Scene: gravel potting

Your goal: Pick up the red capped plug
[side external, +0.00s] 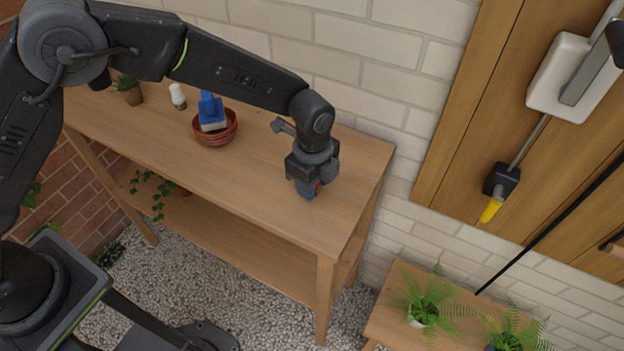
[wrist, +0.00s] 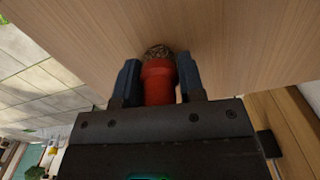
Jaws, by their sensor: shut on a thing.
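My gripper (side external: 309,190) is low over the right end of the wooden bench, pointing down. In the wrist view its two blue fingers (wrist: 159,82) are shut on the red capped plug (wrist: 159,84), one on each side of it. The plug's red body lies between the fingers, with a dark speckled end showing beyond them. In the side view only a small red patch of the plug (side external: 318,187) shows, and the fingers hide the rest. I cannot tell whether the plug touches the bench top.
A terracotta bowl (side external: 231,134) with a blue-handled thing (side external: 211,110) stands on the bench (side external: 262,165). A white bottle (side external: 178,96) and a small potted plant (side external: 130,90) are farther left. The brick wall runs behind. The bench top around my gripper is clear.

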